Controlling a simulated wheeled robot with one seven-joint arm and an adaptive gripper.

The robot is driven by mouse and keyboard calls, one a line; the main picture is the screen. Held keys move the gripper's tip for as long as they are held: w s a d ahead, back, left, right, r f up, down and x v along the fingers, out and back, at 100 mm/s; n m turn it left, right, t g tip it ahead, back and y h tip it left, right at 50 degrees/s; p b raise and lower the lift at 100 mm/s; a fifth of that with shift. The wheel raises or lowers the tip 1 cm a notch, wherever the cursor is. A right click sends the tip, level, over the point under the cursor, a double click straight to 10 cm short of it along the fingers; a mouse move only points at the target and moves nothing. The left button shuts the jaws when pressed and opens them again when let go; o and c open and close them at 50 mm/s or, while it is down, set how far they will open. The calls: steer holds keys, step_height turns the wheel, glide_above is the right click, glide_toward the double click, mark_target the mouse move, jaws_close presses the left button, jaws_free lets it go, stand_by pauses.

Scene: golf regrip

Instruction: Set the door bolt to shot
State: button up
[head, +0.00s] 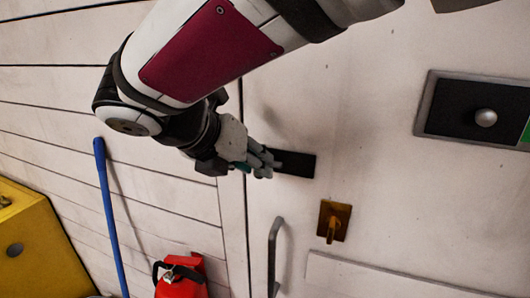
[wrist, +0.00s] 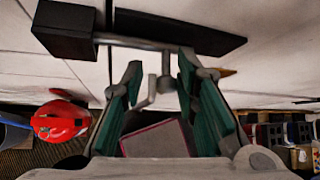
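The door bolt is a dark plate on the pale door (head: 385,110), partly behind my gripper in the head view (head: 295,163). In the wrist view the plate (wrist: 195,36) has a grey rod (wrist: 140,42) running left toward a black block (wrist: 62,30). I cannot tell whether the rod's end is inside the block. A short grey knob (wrist: 166,63) hangs below the rod. My gripper (wrist: 160,70) is open, with its green-padded fingers on either side of the knob and a gap visible. It also shows in the head view (head: 262,162).
A grey pull handle (head: 274,255) and a brown plate with a small lever (head: 333,221) are lower on the door. A dark panel with a round knob (head: 485,117) is at right. A red extinguisher (head: 182,280), blue pole (head: 110,215) and yellow cabinet (head: 35,245) stand left.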

steer(key=v, duration=1.2)
steer(key=s+d+f+m+g+y, duration=0.1)
steer(key=d+f+m+g, duration=0.1)
steer(key=d+m, duration=0.55)
steer(key=s+d+f+m+g, duration=0.1)
steer(key=d+f+m, duration=0.1)
steer(key=d+m, duration=0.55)
steer(key=s+d+f+m+y, duration=0.2)
steer(key=d+m, duration=0.4)
steer(key=m, duration=0.3)
steer(key=s+d+f+m+y, duration=0.2)
steer(key=s+d+f+m, duration=0.3)
steer(key=m, duration=0.4)
steer(key=shift+s+d+m+t+y, duration=0.3)
steer(key=shift+s+d+t, duration=0.1)
steer(key=shift+s+d, duration=0.15)
